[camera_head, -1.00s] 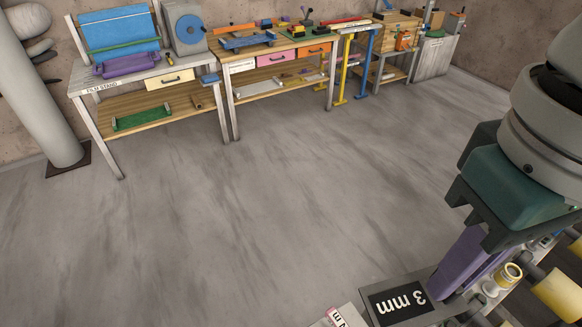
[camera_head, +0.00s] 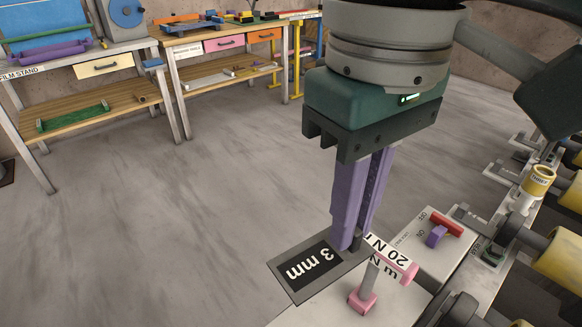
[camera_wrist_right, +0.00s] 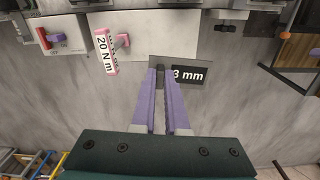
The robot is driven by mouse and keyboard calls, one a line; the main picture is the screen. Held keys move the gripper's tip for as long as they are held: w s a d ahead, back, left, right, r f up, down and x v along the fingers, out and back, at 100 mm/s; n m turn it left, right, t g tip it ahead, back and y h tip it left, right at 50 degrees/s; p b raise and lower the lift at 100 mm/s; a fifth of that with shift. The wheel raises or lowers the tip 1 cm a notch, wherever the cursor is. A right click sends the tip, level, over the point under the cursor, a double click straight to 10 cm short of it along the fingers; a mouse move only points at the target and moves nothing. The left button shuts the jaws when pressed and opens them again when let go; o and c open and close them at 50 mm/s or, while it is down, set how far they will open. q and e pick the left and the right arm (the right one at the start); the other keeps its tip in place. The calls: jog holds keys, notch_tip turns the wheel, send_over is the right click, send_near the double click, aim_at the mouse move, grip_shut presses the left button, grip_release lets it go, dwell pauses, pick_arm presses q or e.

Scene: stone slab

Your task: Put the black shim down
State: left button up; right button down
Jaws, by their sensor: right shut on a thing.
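The black shim (camera_head: 309,266) is a flat dark plate with a grey border and a white "3 mm" marking. My right gripper (camera_head: 349,245) has its two purple fingers pointing down, close together at one end of the shim. In the right wrist view, the shim (camera_wrist_right: 188,75) sticks out to the right of the fingertips (camera_wrist_right: 160,75), with a small dark part between them. The shim overlaps the edge of a pale bench top (camera_head: 330,308); I cannot tell whether it touches it. My left gripper is not in view.
A pink-footed tool with a "20 N m" flag (camera_head: 389,258) stands close beside the fingers. A board with red and purple pieces (camera_head: 437,236) and a yellow-capped part (camera_head: 537,180) are to the right. Workbenches (camera_head: 100,110) stand across open floor.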

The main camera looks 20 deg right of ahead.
jog(key=shift+n, duration=0.7)
jog(key=f+b, duration=0.6)
jog(key=f, duration=0.4)
jog(key=w+a+f+b, duration=0.1)
jog(key=f+b, duration=0.5)
jog(key=f, duration=0.4)
jog(key=a+f+b, duration=0.1)
jog(key=f+b, duration=0.6)
jog(key=f, duration=0.3)
jog(key=shift+w+f, duration=0.1)
jog(key=shift+w, duration=0.3)
notch_tip(320, 180, down, 4)
jog(key=shift+r+b, duration=0.25)
jog(key=shift+b, duration=0.5)
jog(key=shift+f, duration=0.35)
jog(key=c, duration=0.9)
grip_release()
